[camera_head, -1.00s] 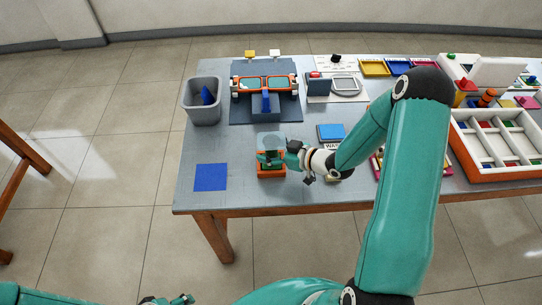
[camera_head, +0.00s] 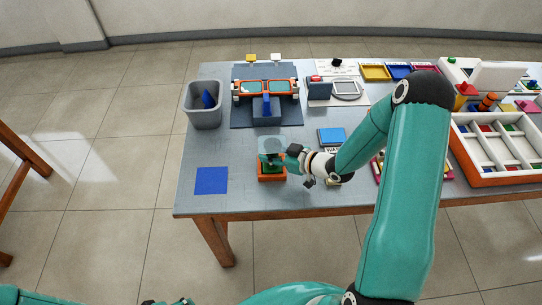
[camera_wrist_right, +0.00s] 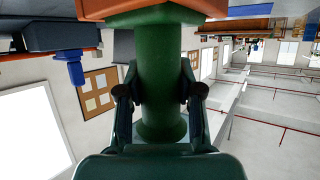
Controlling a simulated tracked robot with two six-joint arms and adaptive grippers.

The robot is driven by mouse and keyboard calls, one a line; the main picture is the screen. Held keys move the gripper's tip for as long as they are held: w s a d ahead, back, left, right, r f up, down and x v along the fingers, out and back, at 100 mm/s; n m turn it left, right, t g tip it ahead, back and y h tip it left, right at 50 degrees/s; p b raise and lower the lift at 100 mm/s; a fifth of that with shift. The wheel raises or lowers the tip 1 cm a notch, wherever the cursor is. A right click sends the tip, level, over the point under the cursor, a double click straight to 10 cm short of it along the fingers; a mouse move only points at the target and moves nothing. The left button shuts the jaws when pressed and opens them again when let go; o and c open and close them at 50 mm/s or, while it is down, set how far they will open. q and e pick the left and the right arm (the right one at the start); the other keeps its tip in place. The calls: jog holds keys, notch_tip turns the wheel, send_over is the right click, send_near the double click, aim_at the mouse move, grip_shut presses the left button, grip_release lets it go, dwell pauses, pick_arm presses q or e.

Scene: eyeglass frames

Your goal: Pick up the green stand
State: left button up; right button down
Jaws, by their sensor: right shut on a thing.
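The green stand (camera_head: 272,163) is a short upright green post with a pale clear disc on top. It is at an orange base (camera_head: 272,175) near the table's front edge. My right gripper (camera_head: 284,160) reaches it from the right and is shut on the post. In the right wrist view the green stand (camera_wrist_right: 161,75) fills the middle, with a finger on each side of it. The orange base shows at that view's top edge, against the post's flared end. My left gripper (camera_head: 182,301) barely shows at the bottom edge of the head view; its fingers cannot be made out.
A blue square (camera_head: 211,180) lies left of the stand. A grey bin (camera_head: 205,117) stands at the back left. Eyeglass frames (camera_head: 265,88) sit in a fixture behind the stand. A blue block (camera_head: 331,134) and a white-orange sorting tray (camera_head: 500,179) are to the right.

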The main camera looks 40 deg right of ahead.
notch_tip(320, 180, up, 20)
jog(key=p, duration=0.1)
jog(key=shift+p, duration=0.4)
